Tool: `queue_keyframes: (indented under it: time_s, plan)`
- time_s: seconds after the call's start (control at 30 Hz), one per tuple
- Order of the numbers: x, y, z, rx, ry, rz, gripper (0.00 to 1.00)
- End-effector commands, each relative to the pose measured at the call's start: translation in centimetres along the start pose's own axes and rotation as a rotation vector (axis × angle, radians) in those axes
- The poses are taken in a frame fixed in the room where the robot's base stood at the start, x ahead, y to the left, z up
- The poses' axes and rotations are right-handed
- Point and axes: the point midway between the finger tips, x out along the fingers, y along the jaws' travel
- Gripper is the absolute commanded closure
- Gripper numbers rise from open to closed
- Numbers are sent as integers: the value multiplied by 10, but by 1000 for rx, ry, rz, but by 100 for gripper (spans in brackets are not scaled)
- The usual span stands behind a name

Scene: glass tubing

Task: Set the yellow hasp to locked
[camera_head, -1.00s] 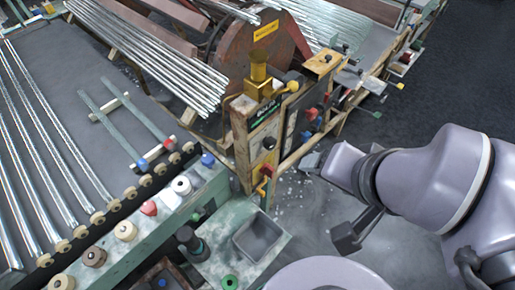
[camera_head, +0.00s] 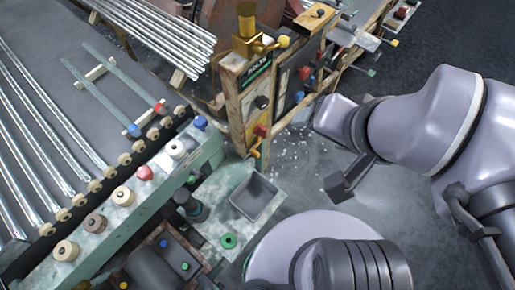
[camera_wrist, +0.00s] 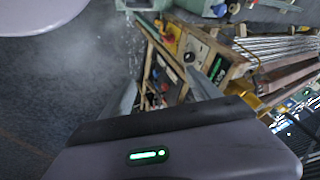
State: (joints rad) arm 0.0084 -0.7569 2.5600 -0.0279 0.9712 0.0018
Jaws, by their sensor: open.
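A small yellow hasp-like piece (camera_head: 255,149) sits low on the front of the worn wooden post in the head view, just under a red part (camera_head: 260,131). Its exact position, locked or not, is too small to tell. In the wrist view a yellow and red fitting (camera_wrist: 171,33) shows at the top of the same panel, seemingly the same place. My gripper (camera_wrist: 163,80) is open and empty in the wrist view, its two grey fingers spread toward the panel, apart from the yellow piece. In the head view the fingers are hard to make out.
A brass post with a yellow-tipped handle (camera_head: 283,41) tops the wooden post. A green bench (camera_head: 147,194) with several colored knobs and a grey tray (camera_head: 254,196) lies left and below. Glass tubes (camera_head: 40,140) lie at far left. Open floor (camera_head: 440,45) lies at the upper right.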

Motion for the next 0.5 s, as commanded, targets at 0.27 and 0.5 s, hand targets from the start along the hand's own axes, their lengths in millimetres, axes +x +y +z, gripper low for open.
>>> queue_keyframes:
  time_s: [0.27,0.5]
  plan:
    - [50,12,-13,428,-288,96,53]
    - [168,55,-29,1336,-817,294,53]
